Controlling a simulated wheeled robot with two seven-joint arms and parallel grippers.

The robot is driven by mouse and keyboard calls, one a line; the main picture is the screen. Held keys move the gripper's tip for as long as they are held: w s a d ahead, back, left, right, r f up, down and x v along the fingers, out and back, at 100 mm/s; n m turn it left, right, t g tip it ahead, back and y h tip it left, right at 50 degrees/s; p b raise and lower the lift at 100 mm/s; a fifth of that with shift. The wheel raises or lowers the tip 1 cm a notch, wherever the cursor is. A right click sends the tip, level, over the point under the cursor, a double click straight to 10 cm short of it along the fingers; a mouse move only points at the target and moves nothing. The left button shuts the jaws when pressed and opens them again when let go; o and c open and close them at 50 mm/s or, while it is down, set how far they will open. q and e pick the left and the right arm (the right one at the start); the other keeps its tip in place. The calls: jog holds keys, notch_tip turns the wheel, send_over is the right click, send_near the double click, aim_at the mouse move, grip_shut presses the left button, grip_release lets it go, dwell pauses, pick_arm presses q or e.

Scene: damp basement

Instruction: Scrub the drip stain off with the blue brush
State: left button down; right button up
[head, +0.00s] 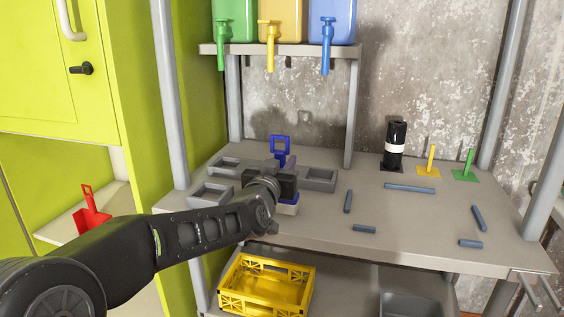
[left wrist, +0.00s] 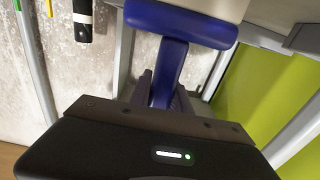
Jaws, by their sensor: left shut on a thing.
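My left gripper (head: 283,186) is over the grey bench, seen from behind, and shut on the blue brush. The brush's blue and pale lower end (head: 288,208) shows just below the gripper, close to the bench top; I cannot tell if it touches. In the left wrist view the blue brush (left wrist: 170,62) extends from the jaws, with its blue head and pale bristle block (left wrist: 215,8) at the top. I cannot make out the drip stain; the gripper and arm hide part of the bench. My right gripper is not in view.
A shelf with taps (head: 290,49) overhangs. A yellow crate (head: 266,299) sits below.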

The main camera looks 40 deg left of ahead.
pick_arm(q)
jog(key=shift+w+d+r+p, duration=0.1)
jog(key=shift+w+d+p, duration=0.15)
jog(key=shift+d+p, duration=0.35)
jog(key=shift+w+d+p, duration=0.25)
jog(key=shift+d+p, duration=0.1)
jog(key=shift+d, duration=0.45)
notch_tip(320, 180, up, 8)
jog(key=p, duration=0.6)
jog(key=shift+p, duration=0.3)
jog(key=shift+s, duration=0.1)
